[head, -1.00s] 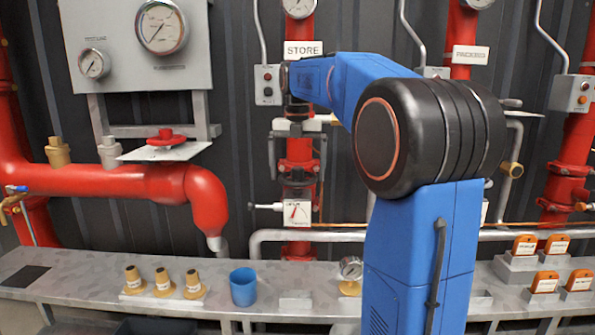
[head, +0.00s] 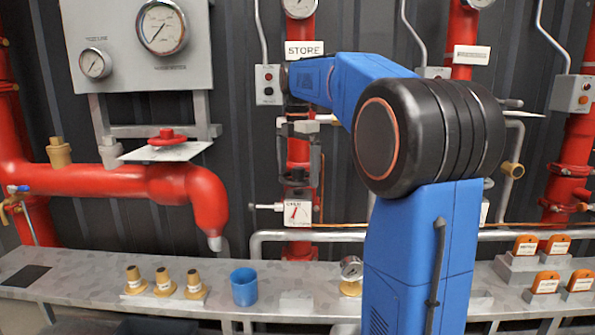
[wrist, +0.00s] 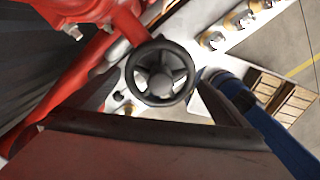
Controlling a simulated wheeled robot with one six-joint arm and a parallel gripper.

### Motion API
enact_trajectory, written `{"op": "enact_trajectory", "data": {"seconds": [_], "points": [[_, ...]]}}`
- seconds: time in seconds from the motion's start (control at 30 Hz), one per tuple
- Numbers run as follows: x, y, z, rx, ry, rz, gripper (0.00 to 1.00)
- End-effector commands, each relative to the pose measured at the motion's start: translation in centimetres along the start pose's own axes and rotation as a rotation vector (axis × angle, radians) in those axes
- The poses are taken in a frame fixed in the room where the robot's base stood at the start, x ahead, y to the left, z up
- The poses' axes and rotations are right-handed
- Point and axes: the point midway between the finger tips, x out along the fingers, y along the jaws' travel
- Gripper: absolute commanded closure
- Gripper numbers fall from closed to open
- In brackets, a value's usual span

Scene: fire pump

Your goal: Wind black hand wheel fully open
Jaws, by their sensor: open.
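The black hand wheel (wrist: 160,72) is round with spokes and a grey hub. In the wrist view it lies between the two dark fingers of my gripper (wrist: 157,76). The fingers are open, one on each side of the rim, and I cannot tell whether either touches it. In the head view my gripper (head: 299,150) points down in front of the red STORE pipe, with the wheel (head: 297,178) small and partly hidden near its fingertips. A white indicator plate (head: 298,212) with a red pointer sits just below.
A grey bench (head: 100,280) runs along the front with brass fittings, a blue cup (head: 243,287) and a small gauge (head: 351,268). A red hand wheel (head: 167,137) stands to the left. A grey pipe (head: 270,238) runs below the indicator plate.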

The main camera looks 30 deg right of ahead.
Motion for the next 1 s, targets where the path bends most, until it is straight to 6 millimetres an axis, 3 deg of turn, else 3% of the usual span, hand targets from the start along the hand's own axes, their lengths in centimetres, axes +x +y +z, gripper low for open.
{"op": "enact_trajectory", "data": {"seconds": [0.5, 0.83, 1.0], "points": [[0.01, 0.21, 0.05, 0.525, 0.000, 0.000, 0.00], [0.01, 0.26, 0.08, 0.689, 0.000, 0.000, 0.00], [0.01, 0.30, 0.14, 0.859, 0.000, 0.000, 0.00]]}}
